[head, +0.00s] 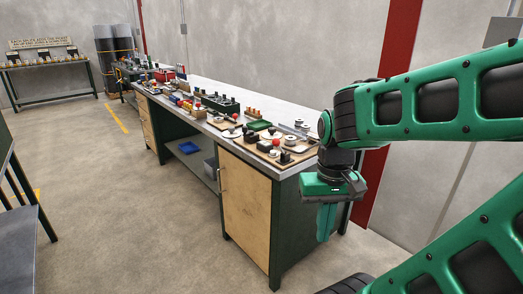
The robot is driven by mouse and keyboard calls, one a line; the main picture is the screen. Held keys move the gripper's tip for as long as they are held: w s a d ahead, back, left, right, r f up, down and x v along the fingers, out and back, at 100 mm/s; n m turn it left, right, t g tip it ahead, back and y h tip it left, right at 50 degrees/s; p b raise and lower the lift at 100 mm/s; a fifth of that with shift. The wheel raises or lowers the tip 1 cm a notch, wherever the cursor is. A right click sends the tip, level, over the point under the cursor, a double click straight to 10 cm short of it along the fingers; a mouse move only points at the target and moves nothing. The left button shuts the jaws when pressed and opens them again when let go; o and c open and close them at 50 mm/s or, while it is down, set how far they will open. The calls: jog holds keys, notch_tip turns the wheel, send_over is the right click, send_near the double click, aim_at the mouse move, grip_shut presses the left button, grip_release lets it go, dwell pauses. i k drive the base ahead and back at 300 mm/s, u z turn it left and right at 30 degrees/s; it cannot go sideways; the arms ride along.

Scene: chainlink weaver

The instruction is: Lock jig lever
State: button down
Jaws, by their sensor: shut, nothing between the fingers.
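Small jigs with red ball knobs stand on the long workbench (262,97). One red knob (276,142) is at the near end, beside black and metal parts on a wooden board (296,157). Another red knob (236,116) is farther along the front edge. I cannot tell which of these is the jig lever, or whether any lever is locked. My gripper (326,236) hangs pointing down in front of the bench's near end, apart from the jigs and below the bench top. Its green fingers are together and hold nothing.
A wooden cabinet (246,201) fills the bench's near end. Small parts and green trays (258,125) crowd its front edge; the back of the top is clearer. A dark table (22,235) stands at left. Open concrete floor (130,200) lies between.

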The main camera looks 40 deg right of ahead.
aim_at(276, 142)
jog(key=u, duration=0.05)
jog(key=i, duration=1)
jog(key=z, duration=0.05)
